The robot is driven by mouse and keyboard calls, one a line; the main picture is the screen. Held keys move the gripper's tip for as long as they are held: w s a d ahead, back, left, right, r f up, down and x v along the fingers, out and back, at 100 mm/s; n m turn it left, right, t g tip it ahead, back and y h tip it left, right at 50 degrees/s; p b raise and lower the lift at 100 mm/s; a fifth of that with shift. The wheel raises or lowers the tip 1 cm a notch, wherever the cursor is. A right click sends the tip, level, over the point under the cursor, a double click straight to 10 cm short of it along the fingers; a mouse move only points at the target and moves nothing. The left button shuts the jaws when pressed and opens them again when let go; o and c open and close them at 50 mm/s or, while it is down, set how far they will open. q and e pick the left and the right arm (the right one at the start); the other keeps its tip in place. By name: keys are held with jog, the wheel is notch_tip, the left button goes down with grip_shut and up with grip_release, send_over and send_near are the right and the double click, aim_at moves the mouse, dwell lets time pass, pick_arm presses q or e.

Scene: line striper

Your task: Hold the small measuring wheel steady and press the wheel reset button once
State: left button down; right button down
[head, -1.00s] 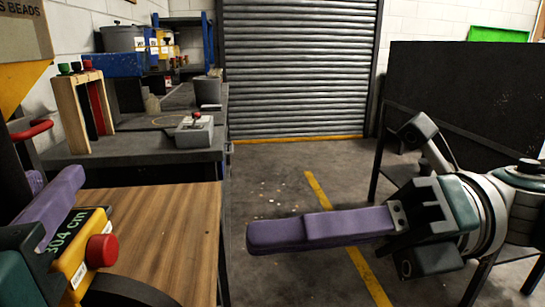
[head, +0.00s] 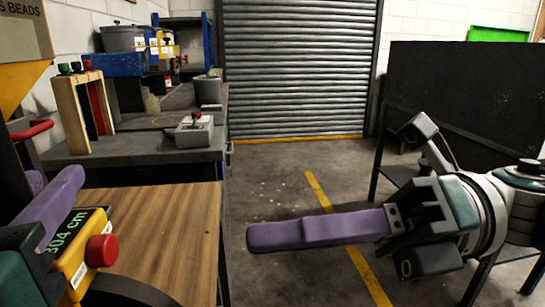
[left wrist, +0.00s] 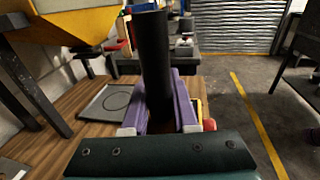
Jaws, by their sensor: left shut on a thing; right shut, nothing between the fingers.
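The measuring wheel's yellow body (head: 72,268) is at the lower left of the head view. Its dark display reads 304 cm, and a red button (head: 102,250) sticks out of its right side. My left gripper (head: 58,185) is shut with its purple fingers on the wheel's upright black handle (left wrist: 154,55). The red button also shows in the left wrist view (left wrist: 209,125), right of the fingers. The lower part of the wheel is hidden. My right gripper (head: 262,236) is shut and empty, pointing left over the floor, well to the right of the button.
A wooden tabletop (head: 165,235) lies beside the wheel. Behind it, a grey bench holds a box with a red-topped lever (head: 195,130) and a wooden frame (head: 72,115). A dark panel (head: 460,110) stands at the right. The space between button and right gripper is clear.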

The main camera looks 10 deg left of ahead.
aim_at(104, 250)
dwell(0.7)
jog(key=m+t, duration=0.2)
jog(key=t, duration=0.3)
jog(key=d+m+t, duration=0.1)
jog(key=t, duration=0.3)
jog(key=m+t, duration=0.2)
jog(key=t, duration=0.3)
jog(key=shift+s+d+f+m+t+h, duration=0.2)
jog(key=shift+s+f+m+t+h, duration=0.1)
jog(key=shift+s, duration=0.1)
jog(key=shift+a, duration=0.15)
jog(key=s+a, duration=0.2)
jog(key=a, duration=0.6)
jog(key=shift+a, duration=0.2)
jog(key=shift+s, duration=0.1)
dwell(1.0)
jog(key=shift+s+a, duration=0.1)
jog(key=shift+a, duration=0.3)
